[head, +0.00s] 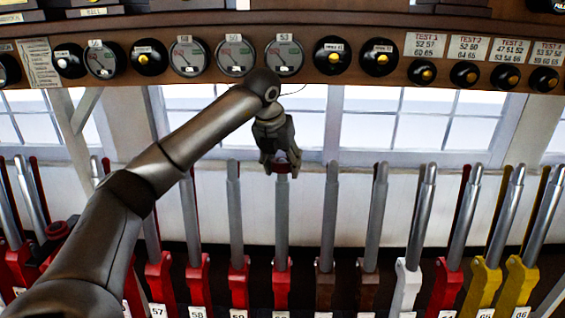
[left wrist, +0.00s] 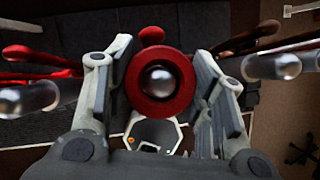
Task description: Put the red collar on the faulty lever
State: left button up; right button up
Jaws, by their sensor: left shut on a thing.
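The red collar (head: 282,168) is a ring held between the fingers of my left gripper (head: 280,160), which points down at the top of a red-based lever (head: 282,225). In the left wrist view the collar (left wrist: 160,83) sits between both fingers, and the lever's rounded silver tip (left wrist: 159,81) shows within its hole. The collar appears to be around the lever's top end; how far down it sits is hard to tell. This lever stands just right of the one labelled 59. Nothing legible marks a lever as faulty. My right gripper is not in view.
Upright levers stand close on both sides, including a red-based one (head: 236,215) at left and a brown-based one (head: 329,215) at right. A shelf with gauges (head: 284,56) and knobs runs above. A red round object (head: 57,230) is at the left.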

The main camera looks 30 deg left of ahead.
pick_arm(q)
jog(key=shift+s+f+b, duration=0.1)
jog(key=shift+f+b, duration=0.3)
jog(key=shift+f, duration=0.25)
jog(key=o, duration=1)
jog(key=shift+o, duration=1.1)
jog(key=p+v, duration=0.5)
jog(key=v, duration=0.4)
